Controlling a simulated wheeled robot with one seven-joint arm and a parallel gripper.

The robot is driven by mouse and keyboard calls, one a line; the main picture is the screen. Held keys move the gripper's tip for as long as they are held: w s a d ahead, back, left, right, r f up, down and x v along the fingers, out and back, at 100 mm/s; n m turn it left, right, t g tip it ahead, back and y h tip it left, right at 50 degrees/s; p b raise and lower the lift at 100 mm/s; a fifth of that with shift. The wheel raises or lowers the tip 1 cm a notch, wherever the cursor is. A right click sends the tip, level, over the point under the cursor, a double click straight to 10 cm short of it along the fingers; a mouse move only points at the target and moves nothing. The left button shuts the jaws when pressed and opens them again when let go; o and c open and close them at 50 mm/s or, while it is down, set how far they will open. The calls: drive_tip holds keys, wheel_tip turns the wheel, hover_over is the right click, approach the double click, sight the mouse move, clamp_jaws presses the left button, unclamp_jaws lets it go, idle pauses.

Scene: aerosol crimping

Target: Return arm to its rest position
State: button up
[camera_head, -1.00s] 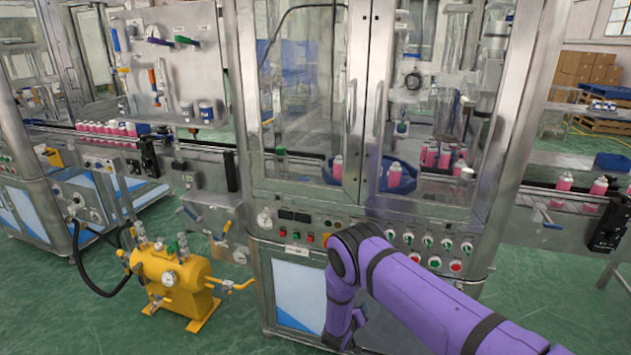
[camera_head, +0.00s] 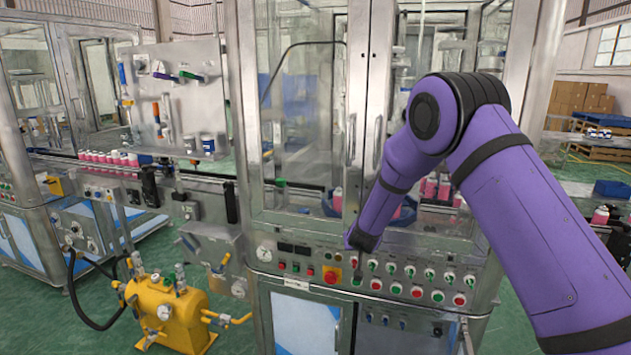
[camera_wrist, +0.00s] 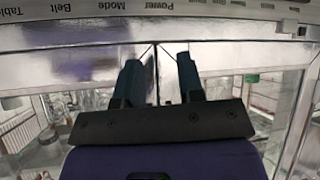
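My purple arm (camera_head: 470,130) is raised in front of the machine cabinet, at right of centre in the head view. Its elbow is high, and its forearm slants down and left toward the button panel. My gripper shows only as a small dark shape (camera_head: 357,277) in front of the panel. In the wrist view, the two dark fingers of my gripper (camera_wrist: 162,62) stand apart with nothing between them. They point toward the cabinet front. I cannot tell the exact gap between the fingers and the panel.
The panel (camera_head: 448,262) carries several buttons and a red emergency stop (camera_head: 332,275). Its upside-down labels show in the wrist view (camera_wrist: 160,8). Pink cans (camera_head: 440,187) stand behind the cabinet glass. A yellow tank (camera_head: 168,318) stands at lower left on green floor.

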drive_tip(key=s+d+r+y, duration=0.1)
drive_tip(key=s+d+r, duration=0.15)
drive_tip(key=r, duration=0.55)
drive_tip(key=s+d+r+y, duration=0.1)
drive_tip(key=s+r, duration=0.3)
drive_tip(key=r, duration=0.4)
drive_tip(key=s+d+r+g+y, duration=0.1)
drive_tip(key=s+d+r, duration=0.1)
drive_tip(key=s+r, duration=0.45)
drive_tip(key=s+d+r+g, duration=0.1)
drive_tip(key=s+d+r, duration=0.2)
drive_tip(key=s+r, duration=0.35)
drive_tip(key=s+d+g, duration=0.1)
drive_tip(key=s+d, duration=0.2)
drive_tip(key=s, duration=0.8)
drive_tip(key=s+d+r+g+h, duration=0.1)
drive_tip(key=s+d, duration=0.1)
drive_tip(key=s, duration=0.9)
drive_tip(key=s+d+r+g+h, duration=0.1)
drive_tip(key=s+d, duration=0.2)
drive_tip(key=s, duration=0.8)
drive_tip(key=shift+s+d+r+m, duration=0.15)
drive_tip(key=shift+d+r+m, duration=0.1)
drive_tip(key=shift+d+m, duration=0.1)
